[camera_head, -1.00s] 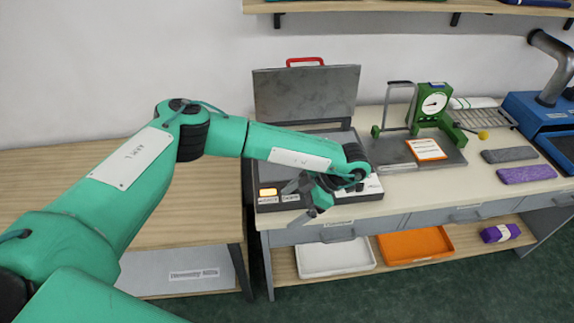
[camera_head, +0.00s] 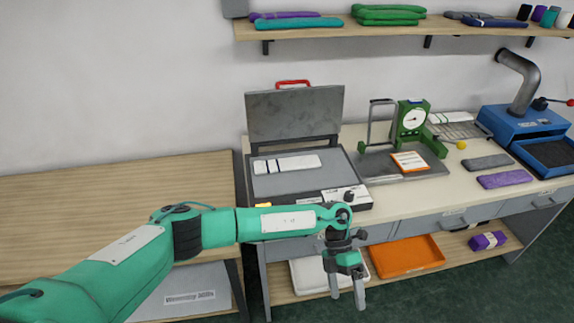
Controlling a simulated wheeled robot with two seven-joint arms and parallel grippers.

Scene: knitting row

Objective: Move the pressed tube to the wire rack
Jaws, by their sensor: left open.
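A flat white tube with dark stripes (camera_head: 287,163) lies on the bed of the open press (camera_head: 262,187), whose grey lid with a red handle stands raised behind it. The wire rack (camera_head: 466,131) is at the back right of the bench, partly behind the green gauge, with a white striped piece (camera_head: 450,118) at its back. My left gripper (camera_head: 347,294) is open and empty. It points down in front of the bench, below and to the right of the tube and well apart from it. My right gripper is not in view.
A green dial gauge (camera_head: 411,122) with a grey handle stands on a plate between press and rack. Grey (camera_head: 487,162) and purple (camera_head: 504,179) flat pieces lie farther right, near a blue machine (camera_head: 540,143). An orange tray (camera_head: 407,257) sits on the lower shelf. The left wooden table (camera_head: 90,210) is clear.

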